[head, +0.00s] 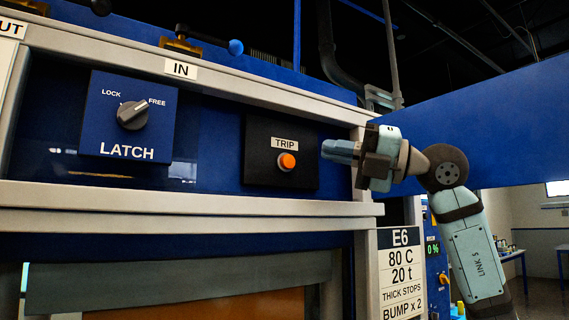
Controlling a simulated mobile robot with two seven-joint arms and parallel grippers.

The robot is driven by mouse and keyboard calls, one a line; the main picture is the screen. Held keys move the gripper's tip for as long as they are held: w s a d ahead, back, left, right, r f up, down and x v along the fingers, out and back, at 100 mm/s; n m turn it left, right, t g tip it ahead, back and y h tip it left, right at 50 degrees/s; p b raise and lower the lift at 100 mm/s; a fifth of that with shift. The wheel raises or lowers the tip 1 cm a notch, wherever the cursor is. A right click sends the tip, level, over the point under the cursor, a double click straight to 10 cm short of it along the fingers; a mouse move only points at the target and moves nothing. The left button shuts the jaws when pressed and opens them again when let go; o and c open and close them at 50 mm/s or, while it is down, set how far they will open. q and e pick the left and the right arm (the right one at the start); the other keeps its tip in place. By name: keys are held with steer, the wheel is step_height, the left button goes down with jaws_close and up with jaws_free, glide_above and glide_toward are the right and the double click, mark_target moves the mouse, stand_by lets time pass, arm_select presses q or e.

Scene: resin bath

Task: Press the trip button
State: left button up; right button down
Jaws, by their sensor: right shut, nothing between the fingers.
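The trip button (287,161) is a round orange button on a dark square plate (262,174), under a white "TRIP" label (285,143). It sits on the blue front panel between two pale rails. My right gripper (325,149) is shut and empty, to the right of the button. Its fingertips point left and overlap the right edge of the plate in the head view. A gap shows between the fingertips and the button. How far the gripper stands in front of the panel is hard to tell. My left gripper is not in view.
A blue "LATCH" plate (107,129) with a rotary knob (133,115), pointing toward FREE, is on the left of the panel. Pale rails run above and below (180,196). A white "E6" sign (400,271) hangs at the lower right. A large blue beam (490,120) is behind my arm.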

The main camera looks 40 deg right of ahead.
mark_target(287, 162)
steer(key=w, duration=0.3)
steer(key=w+p, duration=0.1)
steer(key=w, duration=0.2)
steer(key=w+d+p, duration=0.1)
steer(key=w, duration=0.2)
steer(key=shift+s, duration=0.1)
stand_by(0.3)
stand_by(0.6)
stand_by(0.8)
stand_by(0.5)
steer(key=shift+w, duration=0.45)
